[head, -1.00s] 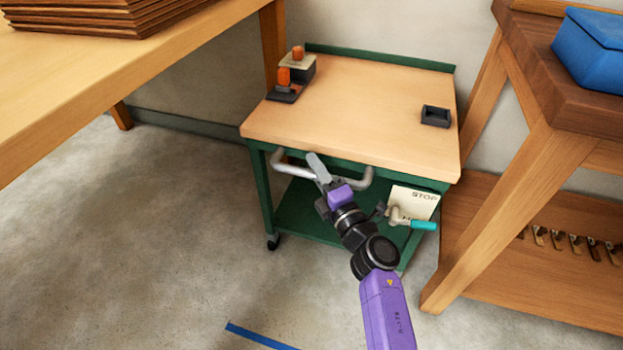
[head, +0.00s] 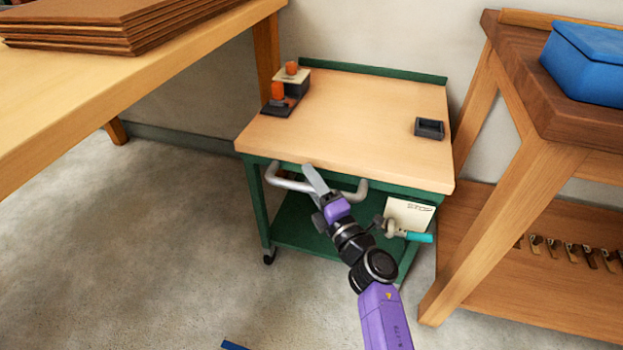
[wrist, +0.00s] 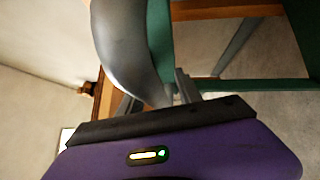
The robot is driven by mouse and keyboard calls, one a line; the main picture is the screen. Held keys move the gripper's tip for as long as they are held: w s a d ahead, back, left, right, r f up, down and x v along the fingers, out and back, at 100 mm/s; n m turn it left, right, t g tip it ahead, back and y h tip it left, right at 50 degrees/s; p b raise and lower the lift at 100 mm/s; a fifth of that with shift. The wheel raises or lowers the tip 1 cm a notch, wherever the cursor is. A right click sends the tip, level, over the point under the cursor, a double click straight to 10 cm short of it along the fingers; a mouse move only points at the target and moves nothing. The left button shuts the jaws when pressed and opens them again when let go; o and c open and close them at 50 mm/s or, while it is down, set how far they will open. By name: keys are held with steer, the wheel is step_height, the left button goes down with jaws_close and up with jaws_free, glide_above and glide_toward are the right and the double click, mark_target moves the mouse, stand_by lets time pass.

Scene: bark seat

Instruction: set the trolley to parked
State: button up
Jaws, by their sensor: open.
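The trolley has a wooden top (head: 360,125) on a green frame with a lower shelf (head: 300,225) and castors. A bent grey push handle (head: 285,182) runs along its front edge. My gripper (head: 318,182) is open at the middle of the push handle, near the top's front edge. In the wrist view the grey handle (wrist: 122,45) looms large just beyond the jaws (wrist: 155,98). I cannot tell whether the handle lies between them.
Orange-knobbed dark devices (head: 285,92) and a small dark tray (head: 429,129) are on the trolley top. A wooden table (head: 130,90) with stacked boards stands left. A workbench (head: 570,120) with a blue box (head: 590,62) stands close on the right. Open floor lies front left.

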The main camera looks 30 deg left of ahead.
steer(key=p+v, duration=0.3)
steer(key=v, duration=0.4)
steer(key=shift+d, duration=0.15)
steer(key=shift+s, duration=0.1)
